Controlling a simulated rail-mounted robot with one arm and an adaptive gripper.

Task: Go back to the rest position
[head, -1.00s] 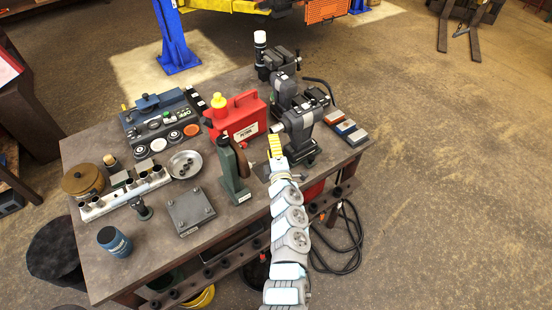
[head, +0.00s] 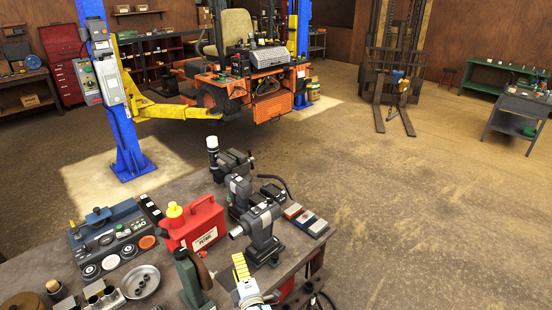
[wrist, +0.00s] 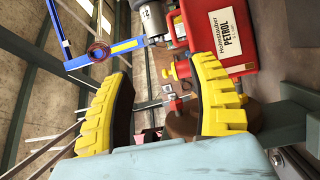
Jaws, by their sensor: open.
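My gripper (head: 241,268) has yellow ribbed fingers and shows at the bottom of the head view, above the right part of the workbench (head: 50,262). It is beside the dark green press (head: 188,278) and in front of the grey bench grinder (head: 262,228). In the wrist view my gripper (wrist: 165,92) has its two fingers wide apart with nothing held between them. The red petrol can (wrist: 225,30) shows beyond the fingers at upper right. Most of my arm is below the head view's edge.
The petrol can (head: 196,226) and a blue-grey machine (head: 105,232) crowd the bench. A steel dish (head: 141,281) lies near its front. The floor to the right (head: 420,220) is clear.

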